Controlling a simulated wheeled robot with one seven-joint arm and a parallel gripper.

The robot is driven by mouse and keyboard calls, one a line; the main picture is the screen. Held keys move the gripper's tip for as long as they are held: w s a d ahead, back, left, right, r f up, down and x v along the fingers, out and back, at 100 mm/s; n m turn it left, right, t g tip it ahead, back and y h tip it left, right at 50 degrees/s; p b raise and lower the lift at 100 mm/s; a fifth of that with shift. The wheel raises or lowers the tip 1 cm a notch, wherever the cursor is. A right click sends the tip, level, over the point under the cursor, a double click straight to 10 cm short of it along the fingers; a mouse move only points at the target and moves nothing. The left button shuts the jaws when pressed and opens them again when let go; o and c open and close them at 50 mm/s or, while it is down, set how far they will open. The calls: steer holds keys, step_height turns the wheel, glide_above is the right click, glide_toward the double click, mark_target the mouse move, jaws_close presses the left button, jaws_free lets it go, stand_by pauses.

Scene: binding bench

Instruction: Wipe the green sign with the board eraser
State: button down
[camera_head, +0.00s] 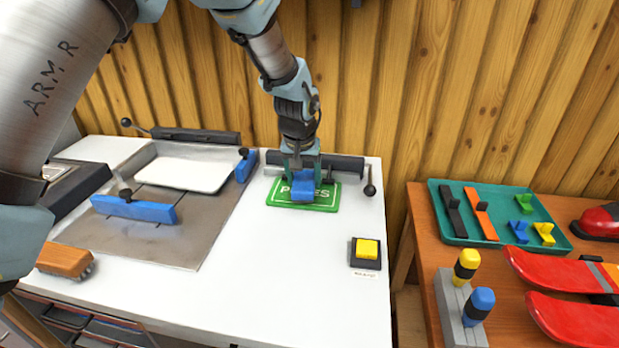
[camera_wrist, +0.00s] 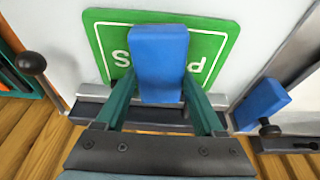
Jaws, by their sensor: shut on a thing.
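The green sign (camera_head: 322,203) with white lettering lies flat on the white bench top, in front of a dark bar. It also shows in the wrist view (camera_wrist: 225,42), where its middle is hidden. My gripper (camera_head: 303,180) points down over the sign and is shut on a blue block, the board eraser (camera_head: 302,194). In the wrist view, the two green fingers of my gripper (camera_wrist: 160,90) flank the blue eraser (camera_wrist: 158,62). The eraser covers the middle of the lettering. Whether it touches the sign or hovers just above it, I cannot tell.
A yellow button (camera_head: 367,249) sits on the bench at right. A brush (camera_head: 65,260) lies at the front left. A wooden table holds a teal tray (camera_head: 459,229).

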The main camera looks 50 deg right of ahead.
steer(key=shift+w+a+f, duration=0.1)
steer(key=shift+w+a, duration=0.5)
steer(key=shift+w, duration=0.4)
steer(key=shift+w+a, duration=0.65)
steer(key=shift+w, duration=0.35)
steer(key=shift+w+a+f, duration=0.1)
steer(key=shift+w+a, duration=0.5)
steer(key=shift+w, duration=0.4)
steer(key=shift+r, duration=0.1)
steer(key=shift+r+p, duration=0.7)
steer(key=shift+r, duration=0.2)
steer(key=shift+s+r+p, duration=0.2)
steer(key=shift+r+p, duration=1)
steer(key=shift+r, duration=0.7)
steer(key=shift+r, duration=0.1)
step_height(320, 180, up, 3)
steer(key=shift+f+p, duration=0.1)
steer(key=shift+p, duration=0.85)
